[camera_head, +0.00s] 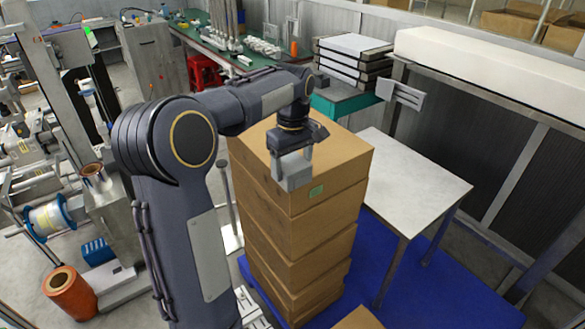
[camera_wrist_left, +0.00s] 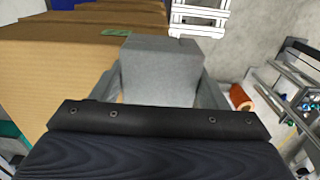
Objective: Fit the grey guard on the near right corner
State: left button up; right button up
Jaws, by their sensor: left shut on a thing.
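The grey guard (camera_head: 293,172) is a block-like angled piece held between the fingers of my left gripper (camera_head: 291,158). It also shows in the left wrist view (camera_wrist_left: 160,72), with a finger on each side. In the head view the guard overlaps the near corner of the top carton (camera_head: 335,163) of a tall stack. In the left wrist view the cartons (camera_wrist_left: 60,75) lie to its left. I cannot tell whether the guard touches the carton. The carton's near corner edge is partly hidden behind it. My right gripper is out of view.
The stack stands on a blue pallet (camera_head: 440,295). A white table (camera_head: 410,178) stands close on its right. A green bench (camera_head: 225,52) with parts and a red crate (camera_head: 204,72) are behind. An orange cylinder (camera_head: 70,291) stands on the floor at lower left.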

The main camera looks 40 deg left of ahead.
pick_arm(q)
jog(key=shift+f, duration=0.8)
jog(key=shift+f+b, duration=0.3)
jog(key=shift+f, duration=0.35)
jog(key=o, duration=1)
